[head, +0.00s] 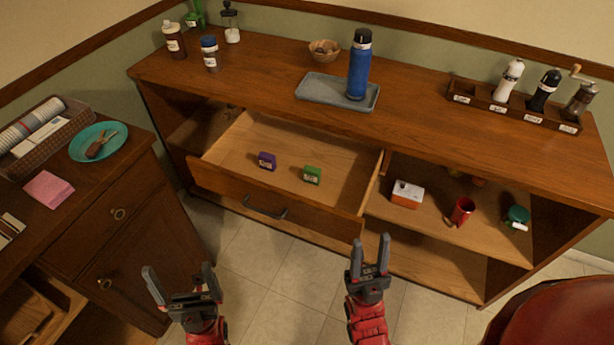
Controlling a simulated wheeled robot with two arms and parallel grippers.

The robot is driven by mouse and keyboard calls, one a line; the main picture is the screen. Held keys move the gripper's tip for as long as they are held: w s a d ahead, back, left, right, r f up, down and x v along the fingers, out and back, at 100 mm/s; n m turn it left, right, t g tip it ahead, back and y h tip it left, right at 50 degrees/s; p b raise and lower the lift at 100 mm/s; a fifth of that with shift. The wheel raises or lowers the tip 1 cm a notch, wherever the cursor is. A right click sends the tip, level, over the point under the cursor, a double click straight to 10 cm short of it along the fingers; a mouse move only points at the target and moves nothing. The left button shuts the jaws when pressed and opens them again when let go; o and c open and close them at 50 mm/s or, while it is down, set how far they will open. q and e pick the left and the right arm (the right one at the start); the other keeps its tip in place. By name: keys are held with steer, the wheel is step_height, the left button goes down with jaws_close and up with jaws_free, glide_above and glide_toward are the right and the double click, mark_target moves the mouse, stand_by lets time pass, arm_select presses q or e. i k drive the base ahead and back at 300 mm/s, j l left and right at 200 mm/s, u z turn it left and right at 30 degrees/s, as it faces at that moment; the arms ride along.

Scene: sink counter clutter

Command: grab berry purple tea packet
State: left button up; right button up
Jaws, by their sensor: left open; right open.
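The purple tea packet (267,161) stands inside the open drawer (240,188) of the wooden sideboard. A green packet (312,175) stands to its right in the same drawer, apart from it. My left gripper (180,276) is open and empty in front of the sideboard, below and left of the drawer in the picture. My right gripper (370,252) is open and empty near the drawer's front right corner. Neither gripper touches a packet.
The drawer front with its handle (265,208) juts toward me. A grey tray (320,88) and blue bottle (359,68) stand on top. The right shelf holds a white and orange box (407,194) and red mug (462,211). A side cabinet (130,235) stands left; a red seat (560,315) is lower right.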

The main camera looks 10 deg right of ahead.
mark_target(267, 161)
steer(key=l+u, duration=0.3)
steer(key=l, duration=0.2)
steer(key=k+l+u, duration=0.1)
steer(key=l+u, duration=0.2)
steer(key=l, duration=0.15)
steer(key=k+l+u, duration=0.15)
steer(key=l+u, duration=0.15)
steer(key=l, duration=0.15)
steer(key=k+l+u, duration=0.15)
steer(key=l+u, duration=0.15)
steer(key=l, duration=0.15)
